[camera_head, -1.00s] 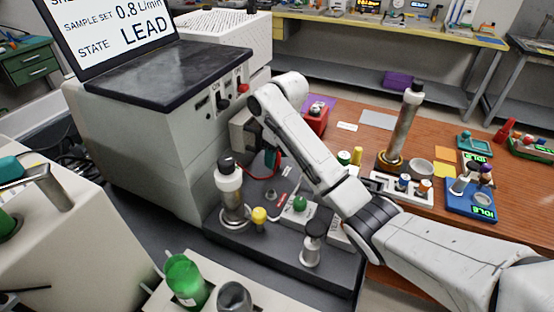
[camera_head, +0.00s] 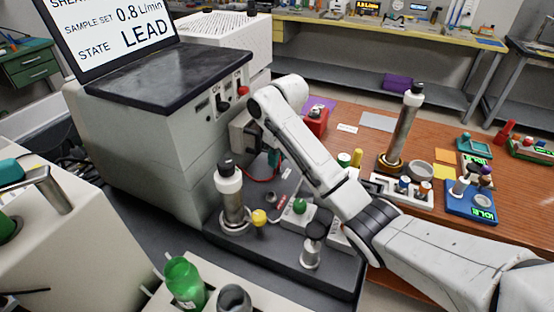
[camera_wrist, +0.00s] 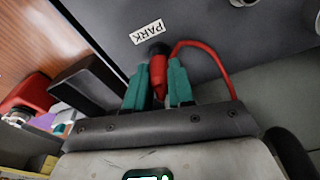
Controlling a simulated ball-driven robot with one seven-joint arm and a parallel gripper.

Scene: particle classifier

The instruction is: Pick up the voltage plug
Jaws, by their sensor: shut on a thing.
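The voltage plug (camera_wrist: 158,72) is red, with a red cable (camera_wrist: 205,45) looping off to the right in the wrist view. My gripper (camera_wrist: 157,80) has teal fingers, one on each side of the plug, and is shut on it. The plug's far end is at a dark round part (camera_wrist: 158,48) beside the PARK label (camera_wrist: 147,32); I cannot tell whether it is seated in it. In the head view a teal finger (camera_head: 274,158) shows beside the grey cabinet, and the red cable (camera_head: 262,180) hangs below it. The plug itself is hidden there.
The grey cabinet (camera_head: 160,150) with switches stands at left. On the dark base (camera_head: 285,250) are a metal column (camera_head: 232,200), a yellow knob (camera_head: 259,217) and a green knob (camera_head: 299,206). The wooden bench (camera_head: 500,240) at right holds several instruments.

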